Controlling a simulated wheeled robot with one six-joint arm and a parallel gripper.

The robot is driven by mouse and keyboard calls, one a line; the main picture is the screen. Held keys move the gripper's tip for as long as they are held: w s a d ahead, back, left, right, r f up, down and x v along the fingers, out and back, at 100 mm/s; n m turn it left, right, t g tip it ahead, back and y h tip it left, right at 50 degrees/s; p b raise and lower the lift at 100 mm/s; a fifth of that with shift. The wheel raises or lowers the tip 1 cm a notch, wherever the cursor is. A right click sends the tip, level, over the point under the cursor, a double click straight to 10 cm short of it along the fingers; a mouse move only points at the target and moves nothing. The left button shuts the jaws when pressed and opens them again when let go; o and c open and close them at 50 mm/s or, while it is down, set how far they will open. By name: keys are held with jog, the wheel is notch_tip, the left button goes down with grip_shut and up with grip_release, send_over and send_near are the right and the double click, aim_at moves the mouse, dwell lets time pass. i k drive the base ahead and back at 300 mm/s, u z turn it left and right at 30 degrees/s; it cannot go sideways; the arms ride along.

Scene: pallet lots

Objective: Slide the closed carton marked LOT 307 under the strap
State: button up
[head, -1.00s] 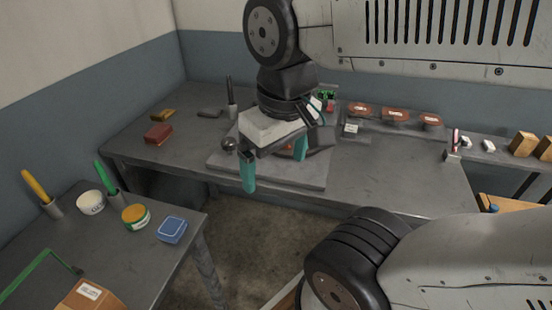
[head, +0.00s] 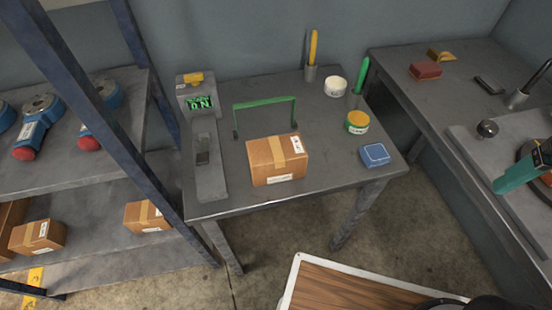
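A closed brown carton (head: 264,164) with tan tape and white labels sits on the grey table; its label is too small to read. A green arch (head: 265,104), which looks like the strap, stands upright on the table just behind the carton. The carton is in front of the arch, not beneath it.
A shelf rack (head: 100,165) on the left holds more cartons (head: 38,236).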

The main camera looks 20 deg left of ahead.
aim_at(271, 160)
jog(key=k, duration=1)
jog(key=u, duration=1.6)
jog(key=i, duration=0.8)
jog(key=z, duration=1.7)
